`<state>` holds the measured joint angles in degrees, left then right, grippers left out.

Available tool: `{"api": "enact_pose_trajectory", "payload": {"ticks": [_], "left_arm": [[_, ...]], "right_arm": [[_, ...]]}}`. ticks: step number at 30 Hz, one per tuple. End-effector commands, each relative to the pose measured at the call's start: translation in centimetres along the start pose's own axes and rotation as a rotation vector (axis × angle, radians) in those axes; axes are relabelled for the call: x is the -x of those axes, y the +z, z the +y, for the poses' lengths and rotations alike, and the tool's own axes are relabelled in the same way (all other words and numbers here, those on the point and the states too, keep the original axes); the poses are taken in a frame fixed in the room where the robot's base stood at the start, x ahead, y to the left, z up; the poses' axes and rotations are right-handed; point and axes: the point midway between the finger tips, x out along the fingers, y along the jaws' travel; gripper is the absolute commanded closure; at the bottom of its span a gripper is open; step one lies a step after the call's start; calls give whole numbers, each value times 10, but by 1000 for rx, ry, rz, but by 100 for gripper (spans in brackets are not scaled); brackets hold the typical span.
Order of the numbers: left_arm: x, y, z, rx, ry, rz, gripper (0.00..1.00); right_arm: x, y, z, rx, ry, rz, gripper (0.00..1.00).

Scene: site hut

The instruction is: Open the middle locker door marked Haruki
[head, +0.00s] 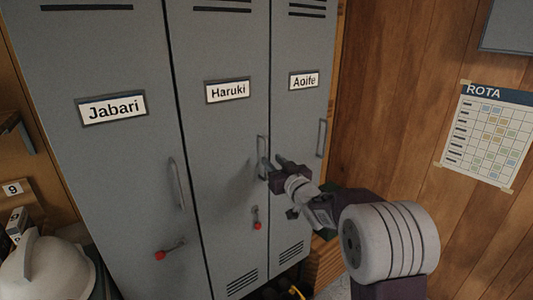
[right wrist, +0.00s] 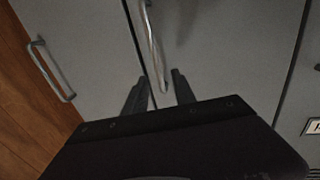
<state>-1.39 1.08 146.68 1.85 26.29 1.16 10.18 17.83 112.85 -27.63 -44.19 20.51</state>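The middle locker door marked Haruki (head: 219,150) stands shut, flush with its neighbours. Its upright handle (head: 263,157) is near the door's right edge. Below it is a small latch with a red knob (head: 257,225), its lever hanging roughly upright. My right gripper (head: 273,170) is at the lower part of this handle. In the right wrist view the right gripper's fingers (right wrist: 160,77) are apart, with the Haruki handle (right wrist: 151,45) running between them and a gap at the sides. My left gripper is in neither view.
The Jabari door (head: 110,170) at left and the Aoife door (head: 304,120) at right are shut. Jabari's red-knobbed latch (head: 165,253) lies sideways. A white helmet (head: 48,270) sits lower left. A wooden wall (head: 400,100) with a rota sheet (head: 487,133) stands at right.

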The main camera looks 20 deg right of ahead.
Motion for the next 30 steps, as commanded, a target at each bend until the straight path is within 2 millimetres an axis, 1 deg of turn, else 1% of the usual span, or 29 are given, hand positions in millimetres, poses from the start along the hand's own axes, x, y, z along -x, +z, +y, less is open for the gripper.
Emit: {"api": "enact_pose_trajectory", "payload": {"ticks": [1,3,6,9,13,19,20,21,23,24,30], "left_arm": [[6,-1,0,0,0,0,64],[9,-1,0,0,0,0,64],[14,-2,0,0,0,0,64],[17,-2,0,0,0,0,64],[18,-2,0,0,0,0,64],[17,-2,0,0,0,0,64],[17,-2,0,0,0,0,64],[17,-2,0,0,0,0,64],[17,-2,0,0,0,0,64],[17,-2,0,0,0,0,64],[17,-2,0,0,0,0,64]], "right_arm": [[-12,-2,-1,0,-2,-1,68],[-27,-2,-1,-1,-2,-2,68],[-46,-2,-1,0,-2,-1,68],[-59,-2,0,0,-1,-1,68],[-66,0,0,0,0,-1,68],[-67,0,0,0,0,-1,68],[-67,0,0,0,0,-1,71],[-67,0,0,0,0,-1,82],[-66,0,0,0,0,-1,99],[-66,0,0,0,0,-1,100],[-66,0,0,0,0,-1,100]]}}
